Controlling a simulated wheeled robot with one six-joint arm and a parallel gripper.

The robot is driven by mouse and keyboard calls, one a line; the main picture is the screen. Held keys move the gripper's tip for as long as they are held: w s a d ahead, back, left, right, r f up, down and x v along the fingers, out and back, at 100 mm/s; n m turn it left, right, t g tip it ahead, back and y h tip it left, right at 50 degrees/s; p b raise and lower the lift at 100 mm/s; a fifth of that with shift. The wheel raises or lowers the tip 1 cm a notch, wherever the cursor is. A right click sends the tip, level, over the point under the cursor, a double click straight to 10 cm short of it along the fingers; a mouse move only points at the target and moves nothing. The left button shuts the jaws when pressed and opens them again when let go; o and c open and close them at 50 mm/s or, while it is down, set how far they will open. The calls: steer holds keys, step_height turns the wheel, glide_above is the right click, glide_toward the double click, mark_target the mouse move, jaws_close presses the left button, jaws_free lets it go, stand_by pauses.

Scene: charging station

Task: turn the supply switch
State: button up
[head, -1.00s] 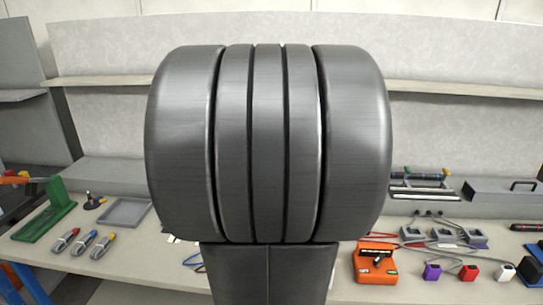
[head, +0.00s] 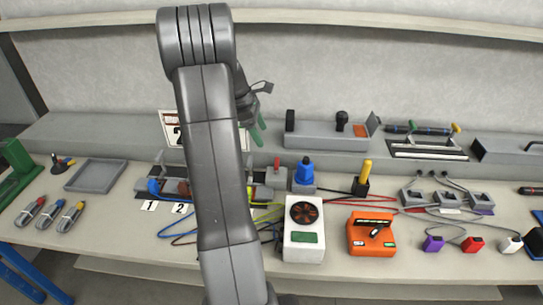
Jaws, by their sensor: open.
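My arm crosses the head view left of centre. My gripper (head: 257,132) shows only partly behind it, with green fingers pointing down, open and apart from the orange box, to its left and higher in the picture. Part of the gripper is hidden by my arm.
A white box with a dark round fan (head: 304,236) stands left of the orange box. Chargers with coloured plugs (head: 473,244) lie to the right, cables between. A grey tray (head: 95,175) is at left. A grey unit with a black knob (head: 342,122) stands behind.

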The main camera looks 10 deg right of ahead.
mark_target(276, 162)
steer(key=p+x, duration=0.1)
steer(key=x, duration=1.1)
steer(key=c, duration=1)
